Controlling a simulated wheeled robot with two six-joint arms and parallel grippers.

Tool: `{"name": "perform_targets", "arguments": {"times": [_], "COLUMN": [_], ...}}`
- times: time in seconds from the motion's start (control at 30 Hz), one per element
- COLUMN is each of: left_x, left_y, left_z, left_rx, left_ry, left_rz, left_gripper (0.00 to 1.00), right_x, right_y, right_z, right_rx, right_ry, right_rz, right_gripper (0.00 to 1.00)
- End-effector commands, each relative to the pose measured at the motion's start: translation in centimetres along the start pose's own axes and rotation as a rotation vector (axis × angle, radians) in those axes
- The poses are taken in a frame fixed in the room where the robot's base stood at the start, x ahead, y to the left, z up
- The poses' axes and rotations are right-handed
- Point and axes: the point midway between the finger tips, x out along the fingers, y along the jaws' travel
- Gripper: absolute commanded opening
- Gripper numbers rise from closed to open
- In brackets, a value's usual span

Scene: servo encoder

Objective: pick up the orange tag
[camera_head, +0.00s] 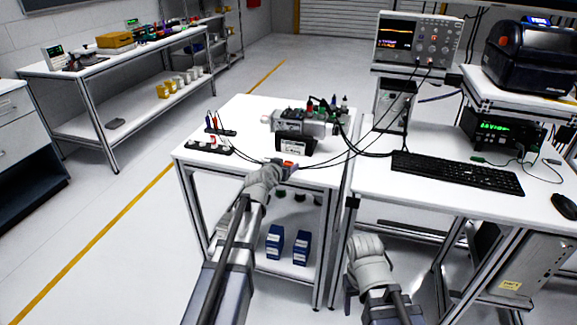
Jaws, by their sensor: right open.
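A small orange patch (288,164), which looks like the orange tag, shows at the front part of the white table, right at my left gripper (284,171). My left gripper reaches over the table's front edge; its fingers are small and partly hidden by my wrist, so I cannot tell whether they are open or touch the tag. My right gripper (349,296) is open and low in front of the gap between the two tables, well away from the tag.
A grey motor assembly (300,122) with a black block (296,145) stands behind the tag on the white table (250,110). Black cables run across to the right bench. Power strips (208,146) lie at the left. A keyboard (457,172) lies on the right bench.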

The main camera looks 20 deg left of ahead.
Motion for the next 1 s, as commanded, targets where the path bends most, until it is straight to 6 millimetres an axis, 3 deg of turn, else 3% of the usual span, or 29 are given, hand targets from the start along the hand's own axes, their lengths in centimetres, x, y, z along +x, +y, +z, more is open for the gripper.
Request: {"name": "perform_targets", "arguments": {"times": [0.07,0.57,1.0], "left_x": [0.00,0.00,-0.13], "left_y": [-0.01,-0.01,-0.01], "left_z": [0.00,0.01,-0.28], "left_rx": [0.000,0.000,0.000], "left_ry": [0.000,0.000,0.000], "left_rz": [0.000,0.000,0.000], "left_gripper": [0.57,0.01,0.00], "right_x": [0.00,0.00,-0.31], "right_y": [0.00,0.00,0.03], "right_z": [0.00,0.00,0.02], "right_rx": [0.000,0.000,0.000], "right_ry": [0.000,0.000,0.000], "right_rz": [0.000,0.000,0.000], "right_gripper": [0.61,0.61,0.61]}}
